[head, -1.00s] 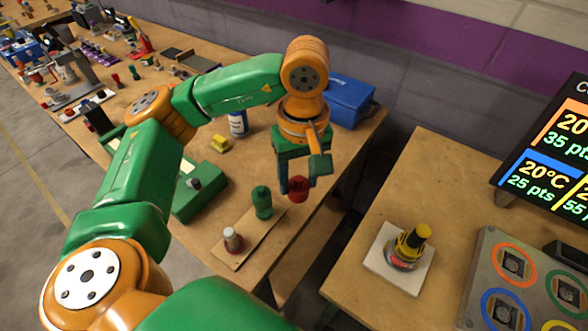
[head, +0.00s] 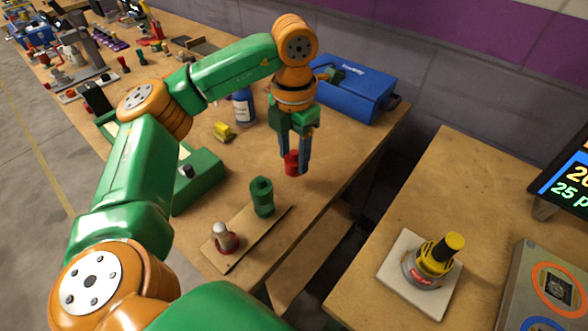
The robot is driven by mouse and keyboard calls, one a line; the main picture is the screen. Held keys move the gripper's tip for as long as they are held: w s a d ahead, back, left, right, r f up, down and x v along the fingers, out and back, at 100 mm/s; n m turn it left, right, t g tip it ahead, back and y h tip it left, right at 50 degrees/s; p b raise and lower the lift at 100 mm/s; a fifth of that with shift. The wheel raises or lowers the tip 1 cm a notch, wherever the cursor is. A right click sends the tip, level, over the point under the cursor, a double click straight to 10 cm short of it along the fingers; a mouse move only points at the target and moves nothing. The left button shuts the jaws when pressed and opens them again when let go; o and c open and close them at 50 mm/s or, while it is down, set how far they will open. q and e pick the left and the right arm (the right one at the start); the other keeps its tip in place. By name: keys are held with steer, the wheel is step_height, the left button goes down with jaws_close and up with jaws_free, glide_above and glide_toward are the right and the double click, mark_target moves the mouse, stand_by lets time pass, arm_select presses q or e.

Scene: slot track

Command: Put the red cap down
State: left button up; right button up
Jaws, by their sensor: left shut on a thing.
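The red cap (head: 291,163) is between the fingers of my left gripper (head: 294,160), in the middle of the head view. The gripper points down and is shut on the cap. The cap is over the wooden table (head: 335,145), behind a green bottle-shaped piece (head: 262,196). I cannot tell whether the cap's underside touches the table. My right gripper is not in view.
The green piece and a white-topped, red-based piece (head: 224,237) stand on a thin board (head: 245,232). A blue toolbox (head: 352,88) is behind the gripper. A gap separates a second table holding a yellow-and-black device (head: 433,262) on a white pad.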

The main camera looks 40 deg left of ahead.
mark_target(294, 159)
arm_select(q)
step_height(294, 159, down, 4)
steer(key=shift+f, duration=0.1)
steer(key=shift+f, duration=0.1)
steer(key=o, duration=0.9)
steer(key=shift+f, duration=0.1)
steer(key=shift+c, duration=0.2)
steer(key=o, duration=0.4)
steer(key=shift+o, duration=0.2)
steer(key=shift+r, duration=0.25)
step_height(294, 159, up, 12)
steer(key=shift+p, duration=1.2)
